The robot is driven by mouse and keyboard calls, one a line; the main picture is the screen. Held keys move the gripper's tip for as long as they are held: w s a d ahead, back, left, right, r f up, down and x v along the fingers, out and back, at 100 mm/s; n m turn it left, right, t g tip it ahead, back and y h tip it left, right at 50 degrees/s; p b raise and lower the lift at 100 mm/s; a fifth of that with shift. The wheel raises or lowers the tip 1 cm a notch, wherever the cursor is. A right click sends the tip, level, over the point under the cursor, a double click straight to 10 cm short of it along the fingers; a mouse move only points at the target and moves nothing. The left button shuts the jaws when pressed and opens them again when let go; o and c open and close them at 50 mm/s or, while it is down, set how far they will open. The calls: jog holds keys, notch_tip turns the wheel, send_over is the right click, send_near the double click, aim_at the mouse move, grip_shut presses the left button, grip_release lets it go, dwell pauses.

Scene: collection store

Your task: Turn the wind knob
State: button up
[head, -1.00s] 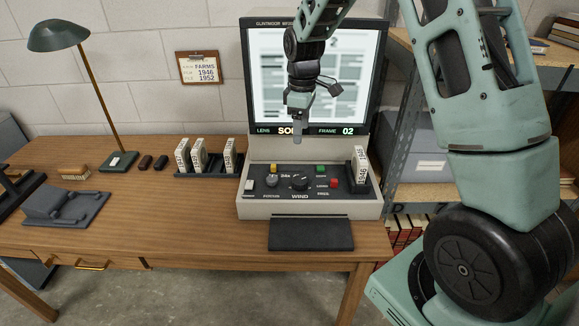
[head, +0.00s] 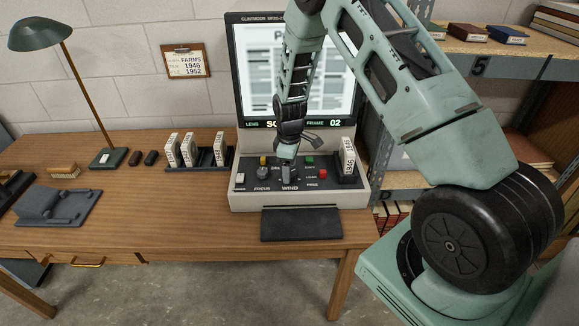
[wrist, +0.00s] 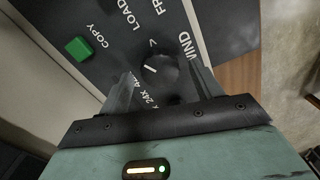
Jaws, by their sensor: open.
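The wind knob (wrist: 158,72) is a round black knob with a white pointer line on the dark control panel of the microfilm reader (head: 250,200). The word WIND is printed beside it. My gripper (wrist: 160,88) is open, with one finger on each side of the knob in the wrist view. Whether the fingers touch the knob cannot be told. In the head view my gripper (head: 288,176) is down at the panel just above the WIND label and hides most of the knob. The reader's lit screen (head: 255,80) shows a blurred page and FRAME 02.
A green COPY button (wrist: 79,47) lies near the knob. A red button (head: 323,174) and a focus knob (head: 262,173) flank it. A white film box (head: 348,158) stands upright at the panel's right. A rack of boxes (head: 215,165) stands left of the reader.

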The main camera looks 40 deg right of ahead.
jog(key=shift+f, duration=0.45)
jog(key=c, duration=1)
jog(key=shift+m, duration=0.4)
jog(key=m+b, duration=0.2)
jog(key=m, duration=0.9)
jog(key=shift+b, duration=0.35)
